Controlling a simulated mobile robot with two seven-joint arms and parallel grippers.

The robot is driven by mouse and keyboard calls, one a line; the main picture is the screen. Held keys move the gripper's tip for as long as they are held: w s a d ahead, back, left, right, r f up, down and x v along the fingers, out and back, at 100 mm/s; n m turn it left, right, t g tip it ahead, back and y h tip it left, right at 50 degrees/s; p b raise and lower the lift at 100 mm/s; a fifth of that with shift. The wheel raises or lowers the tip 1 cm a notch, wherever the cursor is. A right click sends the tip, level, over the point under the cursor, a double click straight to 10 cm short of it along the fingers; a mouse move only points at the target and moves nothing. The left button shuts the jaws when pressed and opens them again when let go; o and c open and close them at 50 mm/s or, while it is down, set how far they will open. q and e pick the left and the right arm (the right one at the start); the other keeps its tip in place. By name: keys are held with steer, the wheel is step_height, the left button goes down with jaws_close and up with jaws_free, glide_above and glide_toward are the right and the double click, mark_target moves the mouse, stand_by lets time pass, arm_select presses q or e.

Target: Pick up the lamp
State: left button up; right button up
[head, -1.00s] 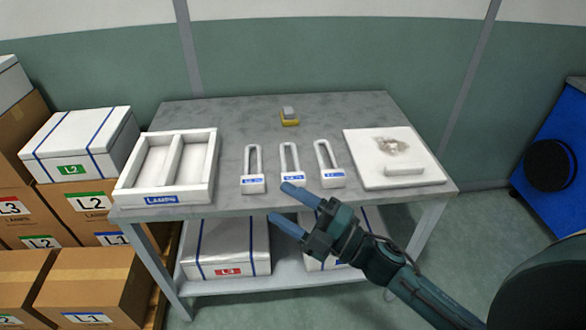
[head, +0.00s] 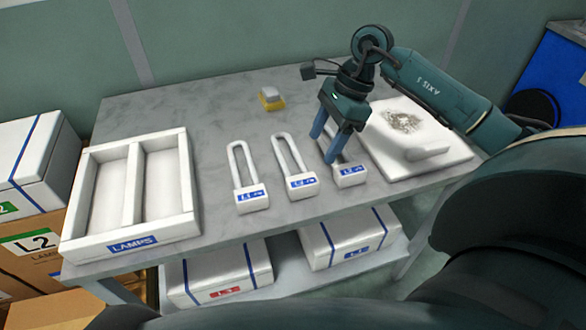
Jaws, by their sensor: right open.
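Three white U-shaped lamps with blue-labelled bases lie in a row on the grey table: the left lamp (head: 252,200), the middle lamp (head: 301,187) and the right lamp (head: 351,176). My right gripper (head: 324,149) points down over the right lamp, its two blue fingers apart. The fingers hide much of that lamp's loop. I cannot tell whether they touch it. The gripper is open and holds nothing. My left gripper is not in view.
A white two-compartment tray (head: 126,240) labelled LAMPS stands empty at the left. A yellow and grey block (head: 271,99) sits at the back. A white board (head: 453,158) with a dark scorch mark and a white bar is at the right. Boxes stand left and below.

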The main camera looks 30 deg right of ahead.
glide_above(303, 179)
steer(key=d, duration=0.2)
steer(key=f, duration=0.4)
steer(key=shift+s+d+f, duration=0.1)
steer(key=shift+s+f, duration=0.25)
steer(key=shift+f, duration=0.05)
steer(key=shift+p+x, duration=0.5)
steer(key=shift+x, duration=1.9)
steer(key=shift+w, duration=0.15)
steer(key=shift+c, duration=0.5)
steer(key=shift+d, duration=0.1)
steer(key=c, duration=1.1)
